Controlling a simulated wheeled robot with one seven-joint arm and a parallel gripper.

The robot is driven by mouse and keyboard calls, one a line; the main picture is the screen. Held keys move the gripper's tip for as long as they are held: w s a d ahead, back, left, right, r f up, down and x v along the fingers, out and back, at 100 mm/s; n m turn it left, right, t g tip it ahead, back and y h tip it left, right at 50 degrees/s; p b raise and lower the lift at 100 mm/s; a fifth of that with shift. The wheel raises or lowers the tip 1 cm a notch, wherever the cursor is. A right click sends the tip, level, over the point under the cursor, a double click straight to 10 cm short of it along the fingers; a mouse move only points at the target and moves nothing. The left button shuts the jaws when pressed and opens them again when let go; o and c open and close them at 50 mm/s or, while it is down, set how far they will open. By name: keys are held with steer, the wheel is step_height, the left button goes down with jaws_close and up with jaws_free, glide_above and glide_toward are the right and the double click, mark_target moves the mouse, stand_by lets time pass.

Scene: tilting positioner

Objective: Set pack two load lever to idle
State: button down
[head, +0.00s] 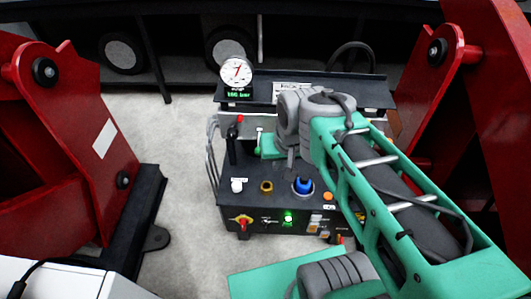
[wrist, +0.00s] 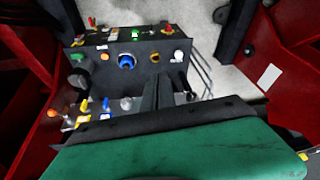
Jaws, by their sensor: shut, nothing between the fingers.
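The dark control box (head: 262,212) stands in the middle of the head view and also shows in the wrist view (wrist: 105,65). I cannot read which lever is pack two load. In the wrist view my gripper (wrist: 163,88) is shut and empty, its dark fingers low over the panel beside a black lever part (wrist: 186,92). Contact with a lever cannot be told.
A pressure gauge (head: 236,71) with a green readout stands at the back left of the box. A blue knob (head: 302,185), a white knob (head: 237,185) and a lit green button (head: 288,218) are on the panel. Red positioner arms (head: 75,150) flank the box. Grey floor is clear left of it.

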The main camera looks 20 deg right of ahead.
steer(key=w+d+f+m+t+y+b, duration=0.25)
steer(key=w+d+f+m+b, duration=0.25)
steer(key=w+f+m, duration=0.5)
steer(key=w+d+f+m+t+y+b, duration=0.1)
steer(key=w+d+f+m+y+b, duration=0.3)
steer(key=w+f+m+b, duration=0.55)
steer(key=w+a+f+n+p, duration=0.1)
steer(key=w+a+f+p, duration=0.1)
steer(key=w+a+f, duration=0.3)
step_height(320, 180, down, 4)
steer(key=shift+w+r, duration=0.1)
steer(key=shift+w, duration=0.9)
steer(key=shift+a+r+n+p, duration=0.15)
steer(key=shift+n+p, duration=0.1)
steer(key=shift+p, duration=0.25)
